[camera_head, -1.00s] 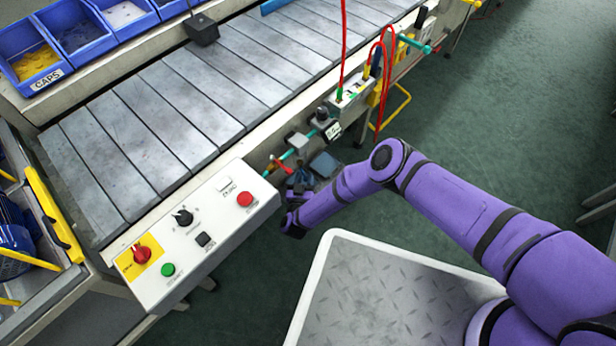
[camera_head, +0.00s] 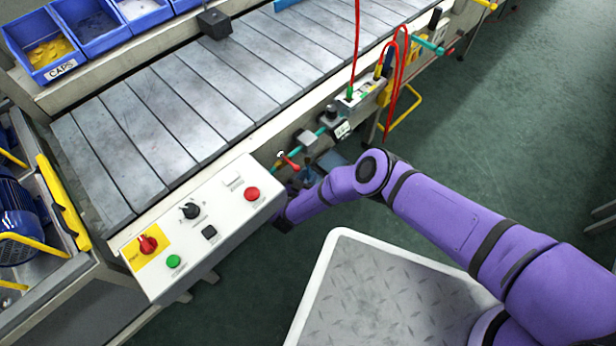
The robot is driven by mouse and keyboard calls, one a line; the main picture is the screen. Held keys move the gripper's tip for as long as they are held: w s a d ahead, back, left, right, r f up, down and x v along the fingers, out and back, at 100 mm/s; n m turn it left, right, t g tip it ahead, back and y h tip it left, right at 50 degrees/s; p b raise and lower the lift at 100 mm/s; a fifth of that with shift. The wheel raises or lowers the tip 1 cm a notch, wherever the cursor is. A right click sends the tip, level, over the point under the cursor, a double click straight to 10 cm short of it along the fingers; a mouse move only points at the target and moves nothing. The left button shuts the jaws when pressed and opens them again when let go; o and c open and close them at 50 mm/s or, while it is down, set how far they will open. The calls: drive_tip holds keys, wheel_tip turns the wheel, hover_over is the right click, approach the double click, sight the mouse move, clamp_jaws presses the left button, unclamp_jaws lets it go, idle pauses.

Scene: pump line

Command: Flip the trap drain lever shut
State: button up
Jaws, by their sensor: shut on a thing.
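My gripper (camera_head: 302,181) is small and dark, in the head view beneath the teal air pipe, just right of the control panel. My purple forearm and wrist cover part of it. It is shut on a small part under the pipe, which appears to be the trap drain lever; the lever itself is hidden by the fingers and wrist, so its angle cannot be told. A red handle (camera_head: 291,163) sits on the teal pipe just above and left of my gripper. A grey block (camera_head: 307,138) sits on the pipe farther right.
The white control panel (camera_head: 205,228) stands close left of my wrist. A red hose (camera_head: 399,85) loops down at the right of the air line, near a yellow bracket (camera_head: 400,108). The slatted conveyor (camera_head: 190,100) lies behind. Green floor is open at right.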

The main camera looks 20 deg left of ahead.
drive_tip(key=o, duration=0.9)
drive_tip(key=shift+w+d+r, duration=0.1)
drive_tip(key=shift+w+r, duration=0.05)
drive_tip(key=shift+w, duration=0.15)
drive_tip(key=shift+s, duration=0.1)
drive_tip(key=shift+s, duration=0.1)
drive_tip(key=shift+s, duration=0.3)
drive_tip(key=s, duration=0.6)
drive_tip(key=s+a, duration=0.1)
drive_tip(key=s, duration=0.3)
